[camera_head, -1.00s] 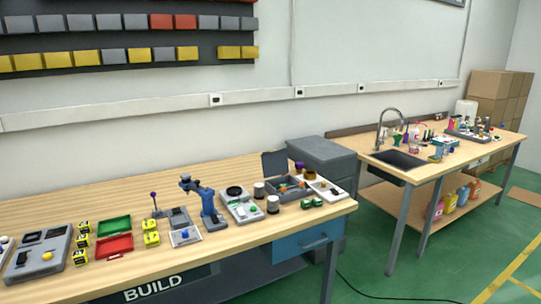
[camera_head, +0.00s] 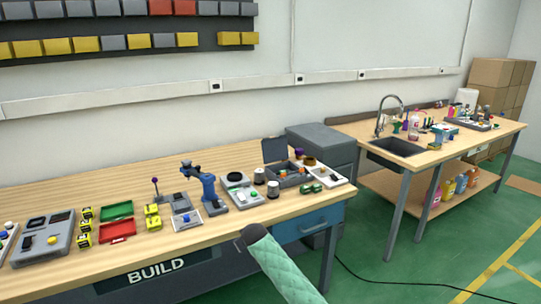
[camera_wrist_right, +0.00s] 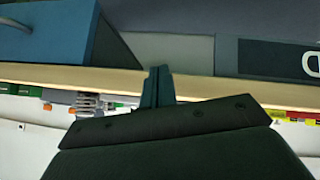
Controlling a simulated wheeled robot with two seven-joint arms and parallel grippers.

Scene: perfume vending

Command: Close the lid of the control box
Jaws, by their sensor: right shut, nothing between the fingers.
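The control box (camera_head: 289,182) is a dark grey open box near the right end of the workbench, with small orange and grey parts inside. Its dark lid (camera_head: 274,150) stands up at the back, open. My right gripper (camera_head: 243,239) is in front of the bench's front edge, left of and nearer than the box, and apart from it. In the right wrist view its fingers (camera_wrist_right: 158,85) are together with nothing between them, close to the pale bench edge. I cannot make out the control box clearly in that view. My left gripper is not in view.
Two dark-topped white cylinders (camera_head: 273,189) and green blocks (camera_head: 311,188) stand in front of the box. A white tray (camera_head: 326,175) lies right of it, a blue arm-like device (camera_head: 206,187) to its left. A blue drawer (camera_head: 305,222) hangs below. The bench's back strip is clear.

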